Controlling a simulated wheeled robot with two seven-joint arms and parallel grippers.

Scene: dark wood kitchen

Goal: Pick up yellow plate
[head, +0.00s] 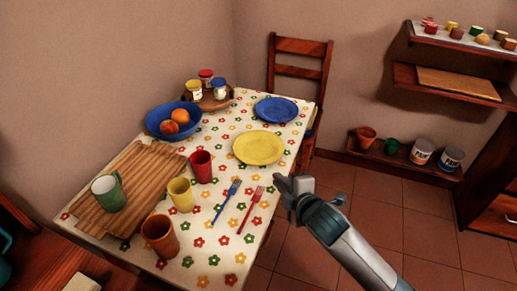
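The yellow plate (258,148) lies flat on the flowered tablecloth near the table's right edge. Its top is bare and nothing covers it. My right gripper (283,186) is just right of the table edge, below and to the right of the plate in the picture, and apart from it. It is seen from behind and the side, so its finger gap is not clear. I see nothing held in it. My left gripper is not in view.
A blue plate (276,109) lies behind the yellow one. A red cup (201,167), yellow cup (180,194), blue fork (226,202) and red fork (251,210) are nearby. A blue bowl (158,130) holds fruit. A chair (300,68) stands behind the table.

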